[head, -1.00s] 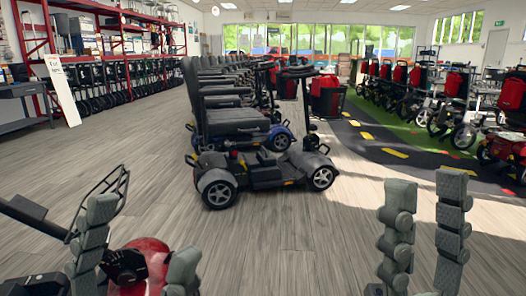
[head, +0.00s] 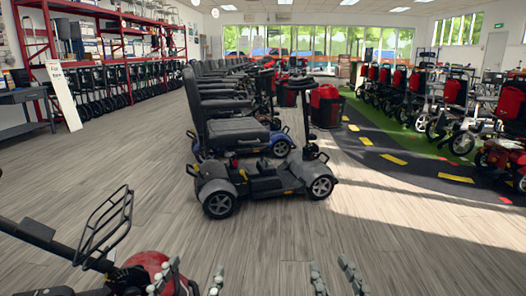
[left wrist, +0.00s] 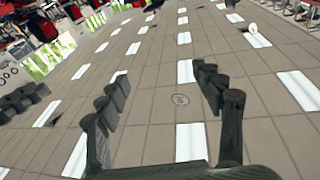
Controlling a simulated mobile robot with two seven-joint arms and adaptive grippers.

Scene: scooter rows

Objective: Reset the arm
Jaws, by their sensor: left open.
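My left gripper (head: 194,272) shows at the bottom edge of the head view, left of centre. Its two grey padded fingers stand apart with nothing between them. It also shows in the left wrist view (left wrist: 160,76), open and empty against a tiled ceiling with light panels. My right gripper (head: 331,270) is at the bottom edge of the head view, right of centre. Its fingers point up, are apart and hold nothing. The lower parts of both grippers and both arms are cut off by the frame.
A grey mobility scooter (head: 263,181) stands ahead, with a row of others behind it. A red scooter (head: 148,266) with a wire basket (head: 105,226) is close at lower left, beside my left gripper. Open wood floor (head: 400,250) lies to the right.

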